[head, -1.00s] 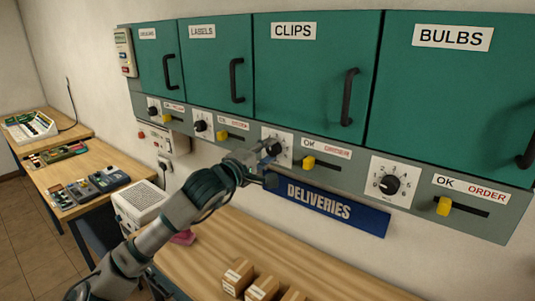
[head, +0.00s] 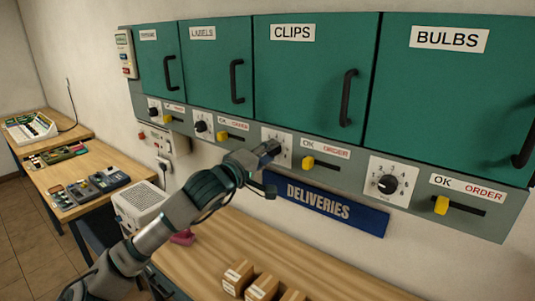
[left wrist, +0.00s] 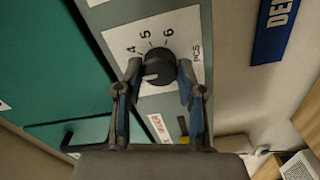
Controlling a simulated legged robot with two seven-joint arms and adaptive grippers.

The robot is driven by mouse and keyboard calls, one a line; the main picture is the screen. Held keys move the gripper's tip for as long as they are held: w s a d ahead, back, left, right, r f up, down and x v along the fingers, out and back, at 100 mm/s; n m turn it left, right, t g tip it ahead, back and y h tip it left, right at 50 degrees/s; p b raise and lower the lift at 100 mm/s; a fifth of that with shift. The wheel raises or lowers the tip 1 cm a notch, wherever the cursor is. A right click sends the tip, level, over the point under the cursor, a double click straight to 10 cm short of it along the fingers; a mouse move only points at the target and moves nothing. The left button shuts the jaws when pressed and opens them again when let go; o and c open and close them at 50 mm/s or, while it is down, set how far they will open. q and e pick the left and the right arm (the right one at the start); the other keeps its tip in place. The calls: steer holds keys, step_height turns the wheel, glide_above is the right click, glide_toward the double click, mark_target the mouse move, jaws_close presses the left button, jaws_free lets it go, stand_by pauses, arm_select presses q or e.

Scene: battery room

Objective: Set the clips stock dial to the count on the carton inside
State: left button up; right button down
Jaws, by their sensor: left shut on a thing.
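The CLIPS cabinet door (head: 310,85) is shut, so any carton inside is hidden. Below it is the clips stock dial plate (head: 284,141), its knob mostly covered by my left gripper (head: 268,156). In the left wrist view my left gripper (left wrist: 160,80) has a finger on each side of the black dial knob (left wrist: 158,62) and is shut on it. The dial plate (left wrist: 185,25) shows 4, 5, 6 and PCS. The knob's white mark points left in that view, below the 4, towards a finger; the number there is hidden. My right gripper is out of view.
The yellow clips slider (head: 308,162) sits at the left, OK end of its slot. The BULBS dial (head: 388,184) is to the right, the DELIVERIES sign (head: 325,201) below. Small cartons (head: 262,285) stand on the wooden bench (head: 330,285).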

arm_select(q)
steer(key=shift+d+f, duration=0.2)
steer(key=shift+f, duration=0.3)
steer(key=o, duration=1)
steer(key=shift+o, duration=0.7)
steer(key=shift+s+a+r, duration=0.1)
steer(key=shift+r, duration=0.15)
steer(key=v, duration=1.2)
steer(key=shift+f, duration=0.1)
